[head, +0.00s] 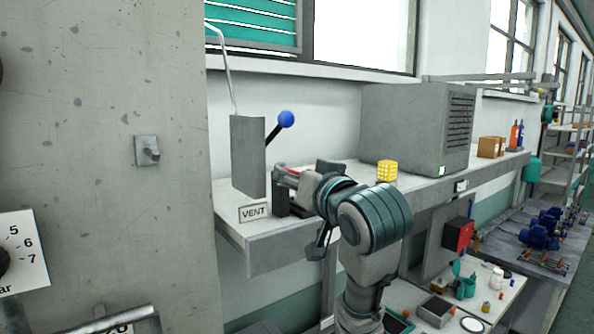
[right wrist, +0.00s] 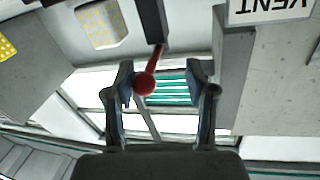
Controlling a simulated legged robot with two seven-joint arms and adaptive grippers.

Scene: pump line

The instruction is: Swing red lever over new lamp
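The red lever (head: 291,172) shows only in part in the head view, behind my right gripper. In the right wrist view, which is upside down, its red ball (right wrist: 145,83) hangs on a short red rod from a dark block. My right gripper (right wrist: 163,88) is open. The ball appears between its fingers, nearer the left one in the picture; contact cannot be told. A yellow gridded lamp-like block (head: 387,171) stands on the shelf in the head view. A pale-framed yellow dotted panel (right wrist: 100,24) shows in the right wrist view. My left gripper is not in view.
A grey upright box (head: 248,157) carries a black lever with a blue ball (head: 286,119), close to my right gripper. A VENT plate (head: 254,212) sits on the shelf edge. A large grey cabinet (head: 418,125) stands behind. A concrete pillar (head: 95,130) fills the left.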

